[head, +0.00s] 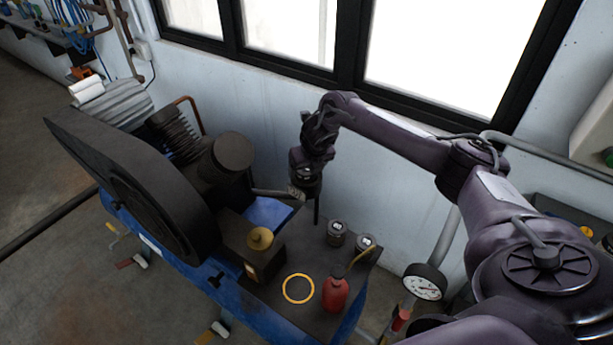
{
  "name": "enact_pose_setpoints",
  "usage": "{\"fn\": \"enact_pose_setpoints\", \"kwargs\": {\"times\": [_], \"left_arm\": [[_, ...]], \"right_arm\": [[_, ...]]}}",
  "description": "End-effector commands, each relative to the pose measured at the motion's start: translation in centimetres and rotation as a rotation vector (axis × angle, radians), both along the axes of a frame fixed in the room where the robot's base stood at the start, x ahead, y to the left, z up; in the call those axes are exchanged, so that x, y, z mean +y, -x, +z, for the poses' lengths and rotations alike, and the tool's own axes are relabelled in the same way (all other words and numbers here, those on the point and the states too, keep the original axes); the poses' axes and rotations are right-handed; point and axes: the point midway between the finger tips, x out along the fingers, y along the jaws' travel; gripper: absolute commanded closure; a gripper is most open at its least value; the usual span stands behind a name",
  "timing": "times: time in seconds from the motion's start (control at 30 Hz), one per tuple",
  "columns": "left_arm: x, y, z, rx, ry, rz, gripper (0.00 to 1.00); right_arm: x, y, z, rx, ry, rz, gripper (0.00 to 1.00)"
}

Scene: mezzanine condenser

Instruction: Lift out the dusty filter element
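My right gripper (313,210) points down above the far edge of the dark bench top, below its wrist. One dark finger shows clearly; the other is hidden or too dark to make out, so I cannot tell its opening. Just left of it, a small grey-brown ribbed piece (297,192) sits at the end of a dark pipe from the compressor; it may be the dusty filter element, but I cannot tell. It overlaps the gripper in the picture, and contact is unclear. Two dark cylinders with pale tops, one (336,234) and another (365,245), stand to the right. My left gripper is not in view.
A yellow ring (298,288) lies on the bench top (312,262) beside a red bottle (336,295). A brass-coloured round cap (260,239) sits on a dark box. The large black wheel guard (130,185) fills the left. A pressure gauge (425,284) stands at right.

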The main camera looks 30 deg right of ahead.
Motion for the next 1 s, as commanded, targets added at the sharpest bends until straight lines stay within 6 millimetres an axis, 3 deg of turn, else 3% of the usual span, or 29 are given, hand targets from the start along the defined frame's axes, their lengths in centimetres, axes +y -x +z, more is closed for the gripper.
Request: {"fn": "enact_pose_setpoints", "kwargs": {"times": [0.03,0.3,0.67,0.87,1.0], "left_arm": [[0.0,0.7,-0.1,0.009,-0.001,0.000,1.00],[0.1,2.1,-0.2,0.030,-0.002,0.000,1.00],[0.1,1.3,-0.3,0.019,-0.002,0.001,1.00],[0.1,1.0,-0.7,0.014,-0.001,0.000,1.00],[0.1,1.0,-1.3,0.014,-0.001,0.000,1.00]], "right_arm": [[0.0,0.0,0.0,0.000,0.000,0.000,0.33],[0.0,0.0,0.1,-0.001,0.000,-0.001,0.68],[0.0,-0.1,0.7,-0.004,-0.001,-0.001,0.68],[-0.1,-0.2,3.0,-0.007,0.001,-0.001,0.68],[0.0,-0.2,5.7,-0.008,0.001,0.000,0.68]]}}
